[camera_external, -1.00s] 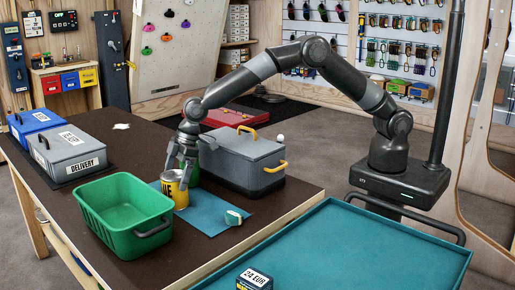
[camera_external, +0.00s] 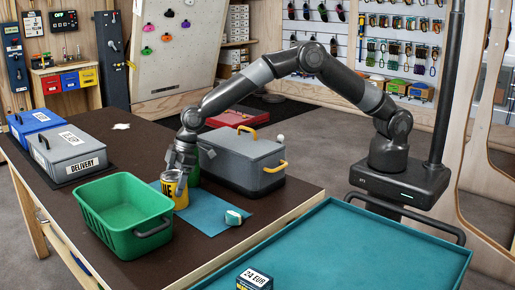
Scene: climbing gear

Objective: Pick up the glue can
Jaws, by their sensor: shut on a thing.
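The yellow can (camera_external: 181,197), which I take for the glue can, has a dark marking and a grey rim. It stands upright at the left edge of a teal mat (camera_external: 207,216) on the dark table. My gripper (camera_external: 178,168) comes down from above and is shut on the can's upper part. The fingers hide part of the rim. I cannot see any gap between the can's base and the table. A green object (camera_external: 194,178) stands just behind the can, partly hidden by it and the gripper.
A green bin (camera_external: 103,234) stands left of the can. A grey box with yellow handles (camera_external: 243,163) stands to its right. A small white and green item (camera_external: 233,216) lies on the mat. Grey (camera_external: 70,160) and blue boxes (camera_external: 35,119) are at the far left. A teal tray (camera_external: 350,250) is in front.

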